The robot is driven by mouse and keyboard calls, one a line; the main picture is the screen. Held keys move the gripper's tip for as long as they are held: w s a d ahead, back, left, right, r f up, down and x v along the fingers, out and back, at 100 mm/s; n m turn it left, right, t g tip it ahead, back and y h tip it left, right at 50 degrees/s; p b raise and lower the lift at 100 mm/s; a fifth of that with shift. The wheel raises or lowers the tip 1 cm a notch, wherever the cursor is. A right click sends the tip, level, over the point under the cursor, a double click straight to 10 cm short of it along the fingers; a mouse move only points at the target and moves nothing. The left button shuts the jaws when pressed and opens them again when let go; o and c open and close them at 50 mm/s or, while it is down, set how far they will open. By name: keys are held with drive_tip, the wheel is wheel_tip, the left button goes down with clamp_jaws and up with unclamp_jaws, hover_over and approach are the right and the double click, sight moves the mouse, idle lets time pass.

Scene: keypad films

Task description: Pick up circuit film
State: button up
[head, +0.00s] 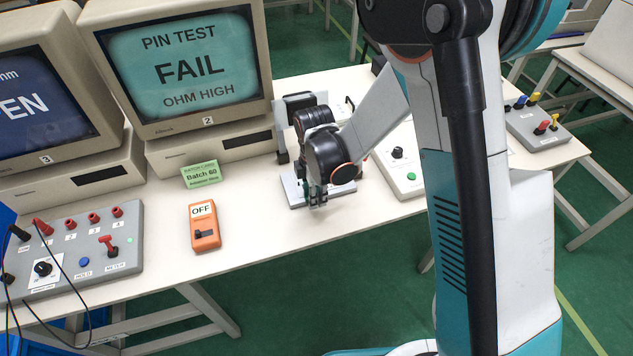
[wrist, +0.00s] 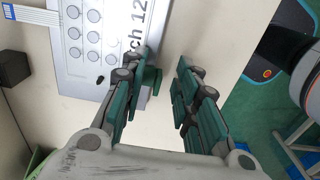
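A grey panel with several round pads (wrist: 88,20) lies on the table in the wrist view, with a striped ribbon tail (wrist: 28,13) at its upper left and printed text partly reading "ch 12". It looks like the circuit film, possibly on a holder; I cannot tell the layers apart. In the head view its pale edge (head: 345,188) shows under my gripper (head: 317,199). In the wrist view my gripper (wrist: 167,62) is open, its fingers apart with bare tabletop showing between them. The left finger overlaps the panel's right edge; whether it touches is unclear.
An orange switch box marked OFF (head: 205,226) and a green batch card (head: 201,174) stand left of my gripper. A monitor (head: 180,65) reading FAIL stands behind. A grey box with a knob (head: 402,165) is at right. The table's front edge is close.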

clamp_jaws()
drive_tip(key=shift+r, duration=0.1)
